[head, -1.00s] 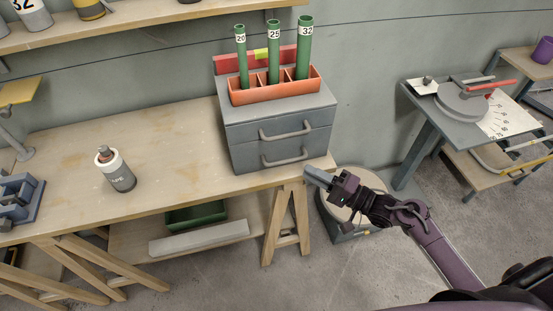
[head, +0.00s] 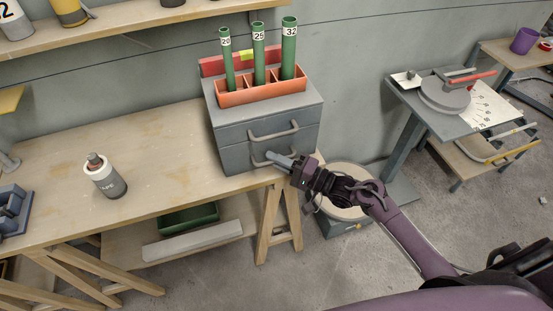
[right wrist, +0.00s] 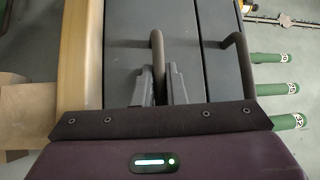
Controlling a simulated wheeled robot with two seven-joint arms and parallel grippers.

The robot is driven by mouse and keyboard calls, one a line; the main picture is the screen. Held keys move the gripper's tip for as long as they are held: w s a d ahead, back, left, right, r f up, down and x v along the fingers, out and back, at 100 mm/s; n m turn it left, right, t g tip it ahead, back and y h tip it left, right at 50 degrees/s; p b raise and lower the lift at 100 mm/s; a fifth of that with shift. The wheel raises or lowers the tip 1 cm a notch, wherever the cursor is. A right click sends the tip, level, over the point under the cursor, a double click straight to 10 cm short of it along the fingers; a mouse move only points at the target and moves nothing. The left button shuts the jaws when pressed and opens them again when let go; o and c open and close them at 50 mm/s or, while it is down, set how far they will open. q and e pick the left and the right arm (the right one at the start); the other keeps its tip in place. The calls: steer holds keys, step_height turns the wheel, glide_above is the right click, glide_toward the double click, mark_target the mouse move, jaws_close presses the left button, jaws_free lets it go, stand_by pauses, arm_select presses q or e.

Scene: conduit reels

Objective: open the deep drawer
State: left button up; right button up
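The grey drawer unit (head: 228,129) stands on the workbench's right end, with two drawers, each with a grey bar handle; both look closed. The lower drawer (head: 237,159) looks the taller one; it also shows in the right wrist view (right wrist: 122,75). My right gripper (head: 274,158) is at the lower drawer's handle, hiding part of it in the head view. In the right wrist view its two fingers (right wrist: 160,85) lie close on either side of that handle (right wrist: 157,48), with hardly any gap. The upper handle (right wrist: 237,60) is free beside them. My left gripper is out of view.
An orange tray (head: 240,97) with several green tubes sits on top of the unit. A labelled bottle (head: 105,178) stands on the workbench (head: 155,140). A round-topped stand (head: 345,178) is on the floor beneath my right forearm. A bending table (head: 440,122) stands at right.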

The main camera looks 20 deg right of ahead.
jaws_close()
steer(key=shift+s, duration=0.1)
steer(key=shift+s+p, duration=0.25)
steer(key=shift+p, duration=0.1)
steer(key=s+p, duration=0.9)
steer(key=s, duration=0.8)
steer(key=shift+s+d, duration=0.25)
steer(key=shift+d, duration=0.05)
steer(key=shift+o, duration=1.8)
jaws_free()
steer(key=shift+d+f, duration=0.1)
